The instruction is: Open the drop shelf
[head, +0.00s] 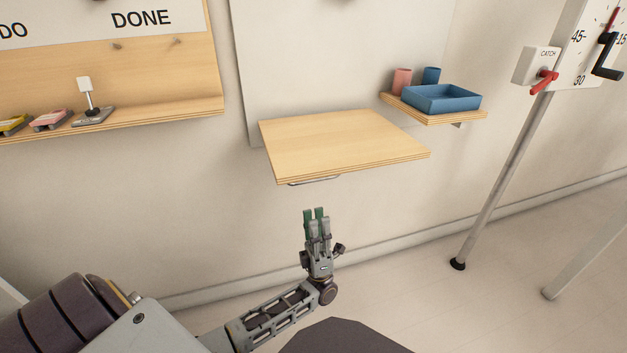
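The drop shelf is a pale wooden board (340,143) in the middle of the head view, lying about level against a white wall panel. A thin metal handle (315,181) hangs under its front edge, toward the left. My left gripper (315,213) is in front of and below the board, pointing toward the handle. Its green finger pads show behind the grey near finger tips, so it looks open, with nothing between the fingers. It appears apart from the handle. My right gripper is not in view.
At right, a small shelf (460,119) holds a blue tray (447,100), a pink cup (402,82) and a blue cup (431,76). A wooden ledge (165,113) with small items is at upper left. A post-mounted dial (590,45) with a catch box (535,67) stands far right.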

